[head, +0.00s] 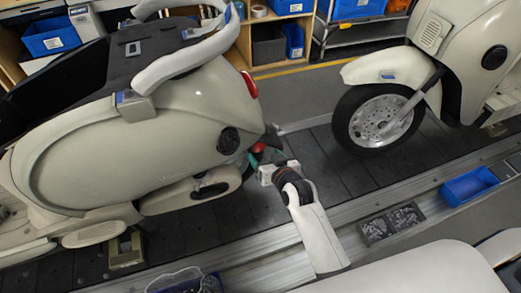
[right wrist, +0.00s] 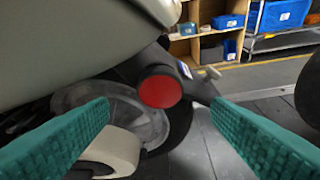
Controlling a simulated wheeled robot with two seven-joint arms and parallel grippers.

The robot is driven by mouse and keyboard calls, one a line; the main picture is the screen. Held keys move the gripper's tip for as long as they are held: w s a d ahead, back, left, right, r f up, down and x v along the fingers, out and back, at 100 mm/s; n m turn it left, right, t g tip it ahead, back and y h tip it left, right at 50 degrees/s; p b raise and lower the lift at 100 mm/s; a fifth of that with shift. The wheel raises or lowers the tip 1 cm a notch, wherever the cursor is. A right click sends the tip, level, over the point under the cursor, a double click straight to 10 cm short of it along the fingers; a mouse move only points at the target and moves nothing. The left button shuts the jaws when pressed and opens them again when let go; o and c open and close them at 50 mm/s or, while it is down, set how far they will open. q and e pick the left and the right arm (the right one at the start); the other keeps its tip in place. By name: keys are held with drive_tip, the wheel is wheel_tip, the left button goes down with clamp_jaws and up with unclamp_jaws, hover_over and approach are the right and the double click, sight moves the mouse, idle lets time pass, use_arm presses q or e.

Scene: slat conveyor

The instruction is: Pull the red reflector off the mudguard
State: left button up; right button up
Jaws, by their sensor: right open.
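The red reflector (right wrist: 160,91) is a round disc on the end of a dark stub on the mudguard (right wrist: 152,60) at the scooter's rear. In the head view the reflector (head: 258,148) shows small, just ahead of my right gripper (head: 258,157). In the right wrist view the two green fingers of my right gripper (right wrist: 160,120) are spread wide, with the reflector between and beyond them. They do not touch it. The gripper is open and empty. My left gripper is not in view.
The cream scooter body (head: 130,130) stands close on the left. A second scooter's front wheel (head: 375,118) is to the right on the slat conveyor (head: 330,165). A blue bin (head: 468,186) and trays of small parts (head: 390,223) sit along the near edge. Shelves stand behind.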

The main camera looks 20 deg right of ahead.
sight(258, 148)
drive_tip(key=x, duration=0.6)
drive_tip(key=c, duration=1.3)
drive_tip(key=shift+c, duration=0.3)
drive_tip(key=shift+s, duration=0.15)
drive_tip(key=shift+s, duration=0.15)
drive_tip(key=shift+s+d+p, duration=0.1)
drive_tip(key=shift+s+p, duration=0.25)
drive_tip(key=shift+s, duration=0.25)
